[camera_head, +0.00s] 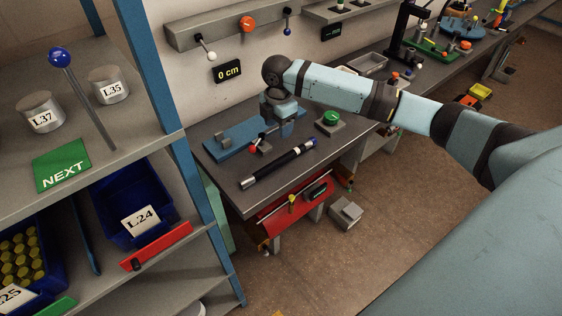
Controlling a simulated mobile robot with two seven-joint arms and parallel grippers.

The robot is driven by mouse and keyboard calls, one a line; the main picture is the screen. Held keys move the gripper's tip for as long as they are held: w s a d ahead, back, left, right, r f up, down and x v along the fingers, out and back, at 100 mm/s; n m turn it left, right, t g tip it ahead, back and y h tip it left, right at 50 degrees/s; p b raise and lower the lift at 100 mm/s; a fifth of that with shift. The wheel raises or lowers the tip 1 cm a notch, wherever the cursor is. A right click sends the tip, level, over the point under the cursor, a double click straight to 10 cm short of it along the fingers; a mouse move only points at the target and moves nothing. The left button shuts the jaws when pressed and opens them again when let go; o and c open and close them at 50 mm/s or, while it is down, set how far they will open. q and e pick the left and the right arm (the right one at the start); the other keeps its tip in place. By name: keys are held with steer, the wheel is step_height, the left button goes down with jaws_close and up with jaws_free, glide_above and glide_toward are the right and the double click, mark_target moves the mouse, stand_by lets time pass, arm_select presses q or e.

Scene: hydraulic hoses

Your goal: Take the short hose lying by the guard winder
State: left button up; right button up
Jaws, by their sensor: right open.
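The short hose (278,164) is black with metal ends and a blue part at its right end. It lies slantwise near the front of the dark bench top. The blue guard winder (224,136), with a grey part on it, sits just behind the hose. My right arm reaches in from the right and bends down over the winder. My right gripper (270,131) is open, behind and above the hose and apart from it. Its fingertips are small and hard to make out against the winder. My left gripper is not in view.
A green button on a grey box (331,121) stands right of the hose. A red unit (300,200) hangs under the bench's front edge. A shelf rack (150,110) with blue bins stands close on the left. The bench's front left corner is clear.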

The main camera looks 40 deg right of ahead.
glide_above(280, 159)
steer(key=f, duration=0.8)
steer(key=shift+w, duration=0.4)
steer(key=f, duration=0.2)
steer(key=f+p, duration=0.1)
steer(key=f, duration=0.1)
steer(key=shift+s, duration=0.4)
steer(key=shift+f, duration=0.6)
jaws_close()
steer(key=shift+r, duration=0.1)
